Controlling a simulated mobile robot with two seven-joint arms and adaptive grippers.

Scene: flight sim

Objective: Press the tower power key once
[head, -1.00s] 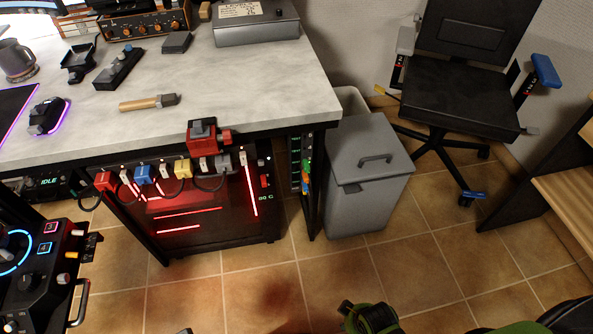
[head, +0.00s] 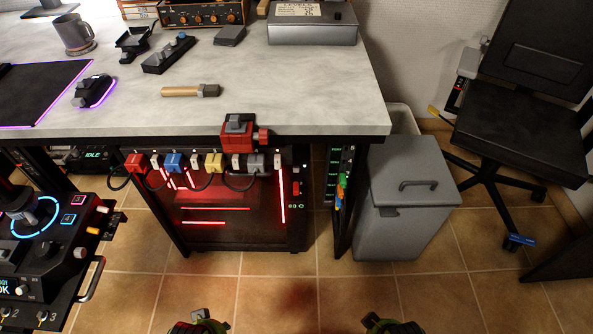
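The tower (head: 250,228) stands under the desk, a dark case with a glass side and glowing red strips. Its narrow front strip at the right carries a small red key (head: 296,188) above a small green temperature readout (head: 295,206). I cannot tell for sure whether this red key is the power key. My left gripper (head: 197,322) shows at the bottom edge, below and apart from the tower. My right gripper (head: 390,325) shows at the bottom edge, right of the tower. Both are cut off by the frame, so their fingers cannot be judged.
The desk (head: 330,90) overhangs the tower, with a red clamp-like device (head: 240,132) on its edge. Coloured plugs and cables (head: 174,163) hang before the tower's top. A control panel (head: 45,250) stands left, a grey bin (head: 405,200) right. Tiled floor (head: 280,290) in front is clear.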

